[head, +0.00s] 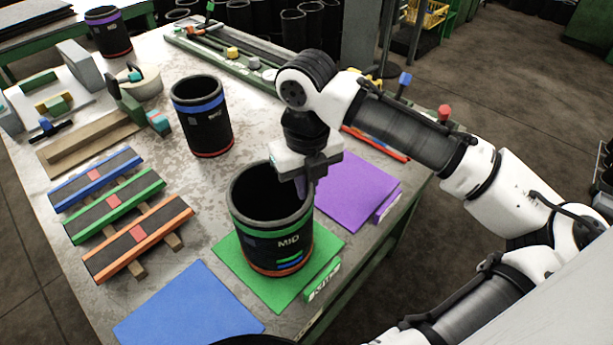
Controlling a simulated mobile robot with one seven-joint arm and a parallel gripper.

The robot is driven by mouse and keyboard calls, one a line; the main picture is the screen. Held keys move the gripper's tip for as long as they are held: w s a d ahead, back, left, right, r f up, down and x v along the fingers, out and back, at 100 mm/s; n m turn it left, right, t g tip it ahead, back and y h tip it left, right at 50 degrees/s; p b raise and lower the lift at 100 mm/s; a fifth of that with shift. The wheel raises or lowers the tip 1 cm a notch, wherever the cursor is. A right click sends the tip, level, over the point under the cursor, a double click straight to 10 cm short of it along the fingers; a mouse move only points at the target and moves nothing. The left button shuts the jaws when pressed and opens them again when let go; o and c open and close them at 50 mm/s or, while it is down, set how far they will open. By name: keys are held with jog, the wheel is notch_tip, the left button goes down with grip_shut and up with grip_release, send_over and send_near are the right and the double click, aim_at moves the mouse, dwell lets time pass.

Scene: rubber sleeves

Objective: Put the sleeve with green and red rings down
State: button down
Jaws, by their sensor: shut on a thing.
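A black open-topped sleeve (262,232) marked MID is at the front middle of the table in the head view. It has an orange-red ring near its bottom and short green and blue bars under the lettering. It is upright over the green mat (317,252); I cannot tell whether its base touches the mat. My gripper (304,184) is shut on the sleeve's right rim, from above. The fingertip inside the sleeve is hidden.
A blue-ringed sleeve (203,122) and a purple-ringed sleeve (109,36) stand farther back. A blue mat (185,308) lies front left, a purple mat (350,188) behind right. Coloured bars (118,205) lie at left. A tool tray (236,62) is at the back.

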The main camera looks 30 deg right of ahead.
jog(key=c, duration=2)
grip_release()
jog(key=shift+f, duration=0.2)
jog(key=o, duration=0.4)
jog(key=shift+o, duration=0.2)
notch_tip(320, 180, up, 12)
jog(key=shift+r+b, duration=0.25)
jog(key=shift+b, duration=0.2)
jog(key=shift+s+f, duration=0.1)
